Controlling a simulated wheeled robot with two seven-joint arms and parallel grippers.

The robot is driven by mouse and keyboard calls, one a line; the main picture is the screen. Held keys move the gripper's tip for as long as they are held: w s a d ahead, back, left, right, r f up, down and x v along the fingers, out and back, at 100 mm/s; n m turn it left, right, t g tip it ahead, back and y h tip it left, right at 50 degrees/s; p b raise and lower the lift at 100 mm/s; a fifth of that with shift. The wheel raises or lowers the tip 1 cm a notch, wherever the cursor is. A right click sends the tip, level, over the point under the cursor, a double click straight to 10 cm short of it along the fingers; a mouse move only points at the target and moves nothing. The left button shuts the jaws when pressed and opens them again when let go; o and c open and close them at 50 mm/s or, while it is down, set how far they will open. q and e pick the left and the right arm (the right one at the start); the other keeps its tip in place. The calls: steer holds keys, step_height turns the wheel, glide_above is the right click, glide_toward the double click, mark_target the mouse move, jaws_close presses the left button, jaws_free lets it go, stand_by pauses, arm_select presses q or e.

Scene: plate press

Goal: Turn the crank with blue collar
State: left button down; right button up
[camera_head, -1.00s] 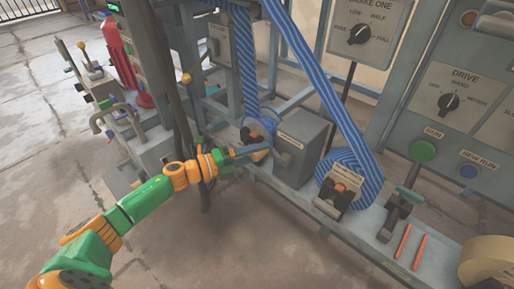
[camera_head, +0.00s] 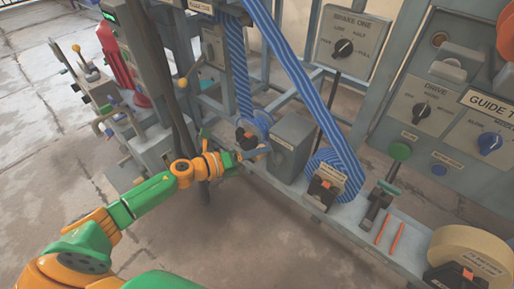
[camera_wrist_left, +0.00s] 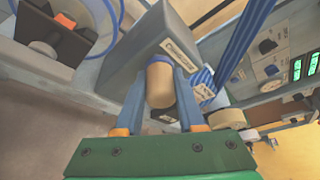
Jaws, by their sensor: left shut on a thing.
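The crank's handle (camera_wrist_left: 161,84) is a short tan cylinder with a blue collar (camera_wrist_left: 159,62), in the middle of the left wrist view. It stands in front of a grey box (camera_wrist_left: 145,38) with a white label. My left gripper (camera_wrist_left: 165,100) has a finger on each side of the handle and is shut on it. In the head view my left gripper (camera_head: 241,157) is beside the grey box (camera_head: 294,142), at its left. The crank's arm is mostly hidden there by the gripper. My right gripper is not in view.
Blue striped web (camera_head: 298,70) runs down to rollers on both sides of the box. Dial panels (camera_head: 425,108) stand behind. Floor in front is clear.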

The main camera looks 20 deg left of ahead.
arm_select(q)
steer(key=shift+s+d, duration=0.1)
stand_by(0.3)
steer(key=c, duration=0.5)
jaws_free()
steer(key=shift+p+v, duration=0.35)
steer(key=shift+v, duration=3.15)
